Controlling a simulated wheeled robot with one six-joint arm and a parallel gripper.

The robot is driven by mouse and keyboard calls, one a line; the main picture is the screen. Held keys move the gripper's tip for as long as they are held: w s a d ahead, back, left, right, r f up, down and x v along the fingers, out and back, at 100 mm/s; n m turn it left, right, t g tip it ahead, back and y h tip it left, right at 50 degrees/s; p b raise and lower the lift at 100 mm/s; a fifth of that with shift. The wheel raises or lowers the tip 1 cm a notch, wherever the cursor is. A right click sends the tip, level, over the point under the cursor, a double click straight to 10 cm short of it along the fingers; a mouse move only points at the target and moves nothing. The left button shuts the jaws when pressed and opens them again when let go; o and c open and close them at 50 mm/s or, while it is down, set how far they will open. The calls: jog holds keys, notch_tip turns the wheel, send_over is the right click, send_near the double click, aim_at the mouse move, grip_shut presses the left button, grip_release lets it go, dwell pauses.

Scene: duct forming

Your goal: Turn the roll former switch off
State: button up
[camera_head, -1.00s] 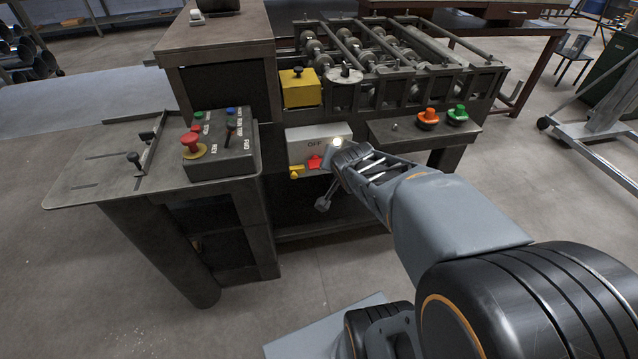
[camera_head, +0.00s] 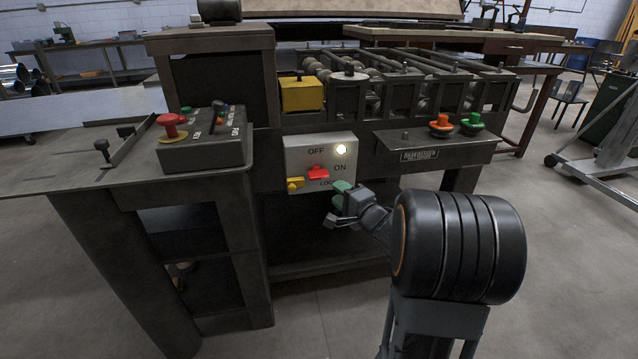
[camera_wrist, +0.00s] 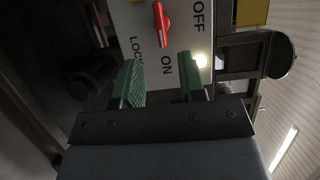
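The roll former switch is a red handle (camera_head: 318,173) on a pale switch panel (camera_head: 297,150) marked OFF, ON and LOCK. In the wrist view the red handle (camera_wrist: 162,22) lies lengthwise toward the ON word. A yellow tab (camera_head: 295,184) is at the panel's lower left, and a lamp (camera_head: 341,149) glows at its upper right. My gripper (camera_head: 341,192) is in front of the panel's lower right corner. In the wrist view my gripper (camera_wrist: 161,74) is open, its green fingers apart with nothing between them, and the handle stands beyond the gap.
A control box (camera_head: 208,150) with a red mushroom button (camera_head: 171,127) stands on the left table. Orange (camera_head: 440,126) and green (camera_head: 472,124) buttons sit on the ledge to the right. A yellow block (camera_head: 301,94) is above the panel. Floor in front is open.

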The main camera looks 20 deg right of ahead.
aim_at(321, 178)
jog(key=w+b, duration=0.1)
jog(key=w, duration=0.2)
jog(key=w+a, duration=0.1)
jog(key=w, duration=0.2)
jog(key=w+a+b, duration=0.1)
jog(key=w, duration=0.2)
jog(key=shift+w+b, duration=0.3)
jog(key=shift+w, duration=0.1)
jog(key=shift+c, duration=0.4)
grip_shut()
